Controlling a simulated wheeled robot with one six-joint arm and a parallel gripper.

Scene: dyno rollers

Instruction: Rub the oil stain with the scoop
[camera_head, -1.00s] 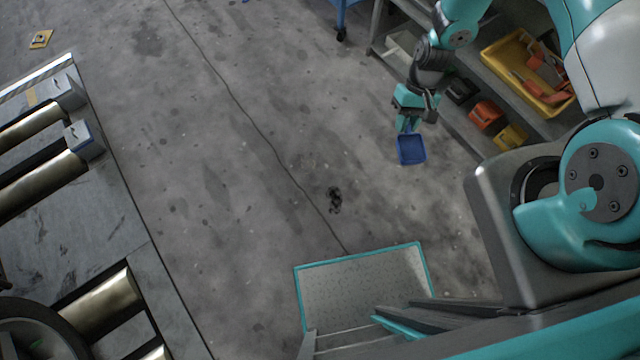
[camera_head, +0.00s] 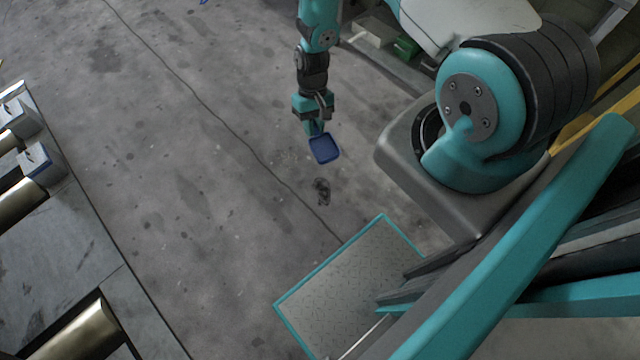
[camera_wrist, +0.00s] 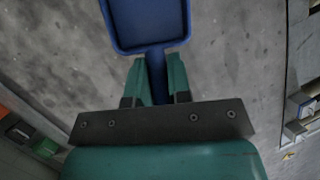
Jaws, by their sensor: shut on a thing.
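The oil stain (camera_head: 322,190) is a small dark blotch on the grey concrete floor in the head view. The scoop (camera_head: 324,149) is blue with a squarish pan. My gripper (camera_head: 315,127) is shut on the scoop's handle, and the pan points down the picture toward the stain. The pan shows just above the stain in the picture, with a small gap between them. In the wrist view my gripper (camera_wrist: 157,82) holds the blue handle between its green fingers, with the scoop (camera_wrist: 148,22) at the top. The stain cannot be made out there.
The roller bed (camera_head: 60,240) with metal rollers runs along the left. A shelf with a green bin (camera_head: 405,47) stands at the upper right. My own base and its platform fill the lower right. The floor around the stain is clear.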

